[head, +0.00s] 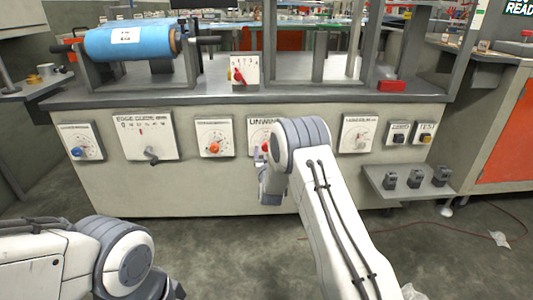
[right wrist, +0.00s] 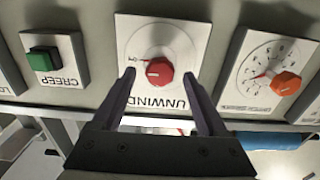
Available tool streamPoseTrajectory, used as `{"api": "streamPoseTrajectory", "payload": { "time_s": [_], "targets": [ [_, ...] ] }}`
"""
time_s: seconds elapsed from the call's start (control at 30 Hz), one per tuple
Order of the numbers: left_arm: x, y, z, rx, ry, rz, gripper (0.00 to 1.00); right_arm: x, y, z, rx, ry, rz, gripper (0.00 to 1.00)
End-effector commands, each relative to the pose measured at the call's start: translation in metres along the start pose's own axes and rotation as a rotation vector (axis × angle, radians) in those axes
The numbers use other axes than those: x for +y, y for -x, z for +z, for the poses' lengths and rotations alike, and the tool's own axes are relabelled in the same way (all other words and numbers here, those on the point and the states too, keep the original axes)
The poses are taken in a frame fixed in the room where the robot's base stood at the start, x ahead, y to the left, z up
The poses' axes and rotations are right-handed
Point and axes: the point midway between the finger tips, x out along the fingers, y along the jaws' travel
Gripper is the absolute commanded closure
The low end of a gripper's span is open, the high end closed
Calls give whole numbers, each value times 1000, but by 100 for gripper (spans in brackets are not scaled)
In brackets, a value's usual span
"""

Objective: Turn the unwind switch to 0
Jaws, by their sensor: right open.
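The unwind switch is a red round knob (right wrist: 160,71) on a white plate (right wrist: 178,40) lettered UNWIND, seen upside down in the right wrist view. The knob has a white line, and small marks lie on the plate at its left; I cannot read them surely. My right gripper (right wrist: 160,76) is open, one finger on each side of the knob, with gaps showing between fingers and knob. In the head view my right gripper (head: 262,160) is in front of the unwind plate (head: 256,128) and hides most of it. My left gripper is out of view.
An orange knob (right wrist: 286,83) on a dial plate and a green CREEP button (right wrist: 44,59) flank the switch. The panel also carries an edge guide plate (head: 146,136). A small shelf (head: 410,184) juts out at right. A blue roll (head: 130,40) sits above.

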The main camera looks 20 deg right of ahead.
Motion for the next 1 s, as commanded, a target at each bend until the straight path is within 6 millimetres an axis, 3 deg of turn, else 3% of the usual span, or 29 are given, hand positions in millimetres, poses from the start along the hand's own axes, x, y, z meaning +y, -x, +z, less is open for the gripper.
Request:
{"api": "streamPoseTrajectory", "payload": {
  "time_s": [0.2,0.53,0.57,0.7,0.77,1.0],
  "targets": [
    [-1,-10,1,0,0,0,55,0,-21,1,0,-1,1,24],
    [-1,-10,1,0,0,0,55,0,-25,0,-1,0,0,24],
    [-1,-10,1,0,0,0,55,0,-25,0,-1,0,0,28],
    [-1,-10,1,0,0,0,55,0,-25,0,-1,0,0,81],
    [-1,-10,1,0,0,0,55,0,-25,0,-1,0,0,100],
    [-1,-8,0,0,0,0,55,0,-25,0,-1,15,0,100]
  ]
}}
